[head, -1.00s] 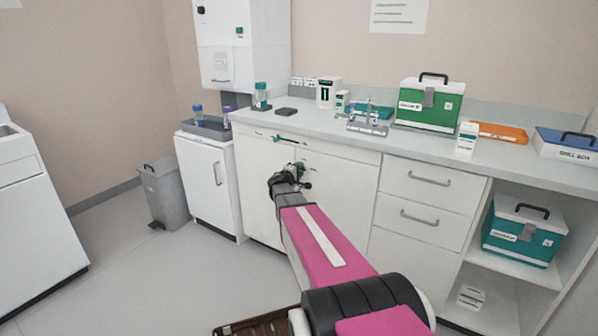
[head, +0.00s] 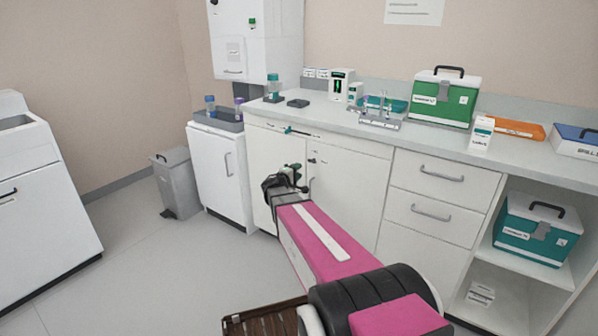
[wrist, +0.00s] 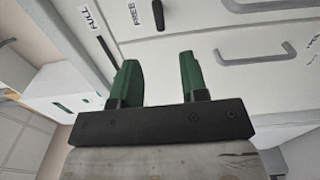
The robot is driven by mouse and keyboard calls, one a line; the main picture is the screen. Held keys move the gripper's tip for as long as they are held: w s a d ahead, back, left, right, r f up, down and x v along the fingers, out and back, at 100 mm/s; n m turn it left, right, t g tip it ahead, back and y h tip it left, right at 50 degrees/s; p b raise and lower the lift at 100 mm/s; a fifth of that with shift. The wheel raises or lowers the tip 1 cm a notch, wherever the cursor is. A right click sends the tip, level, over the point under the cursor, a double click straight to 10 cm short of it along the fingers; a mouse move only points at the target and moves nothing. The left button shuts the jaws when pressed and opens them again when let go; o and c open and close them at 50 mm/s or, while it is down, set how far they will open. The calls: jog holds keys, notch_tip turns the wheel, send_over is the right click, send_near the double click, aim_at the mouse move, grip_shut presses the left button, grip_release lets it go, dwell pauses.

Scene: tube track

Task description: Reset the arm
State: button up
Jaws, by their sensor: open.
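My gripper (head: 293,170) is at the end of my pink and black arm, in front of the white cupboard doors (head: 350,194) below the counter. In the wrist view my gripper (wrist: 158,78) shows two green fingers set apart with nothing between them. Beyond the fingers are pale cabinet fronts with labels reading FULL (wrist: 87,18) and FREE (wrist: 127,14). A grey drawer handle (wrist: 265,48) also shows there, apart from the fingers.
The counter (head: 350,125) carries a tube rack (head: 380,117), a green case (head: 445,100) and an orange tray (head: 518,129). A teal case (head: 537,230) sits on the open shelf. A grey bin (head: 178,183) stands left of a small white cabinet (head: 222,172). The left floor is clear.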

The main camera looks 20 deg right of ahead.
dwell(0.3)
jog(key=s+a+f+m+g+y, duration=0.1)
jog(key=s+f+m+g+y, duration=0.25)
jog(key=s, duration=0.45)
jog(key=s+a+f+m+g+y, duration=0.1)
jog(key=s+f+m+g+y, duration=0.1)
jog(key=s+f+g, duration=0.4)
jog(key=s+a+f+m+g+y, duration=0.1)
jog(key=s+a+f+m+y, duration=0.1)
jog(key=s+a+y, duration=0.6)
jog(key=s+a+f, duration=0.1)
jog(key=s+a, duration=0.4)
jog(key=shift+s+y, duration=0.35)
jog(key=shift+s, duration=0.05)
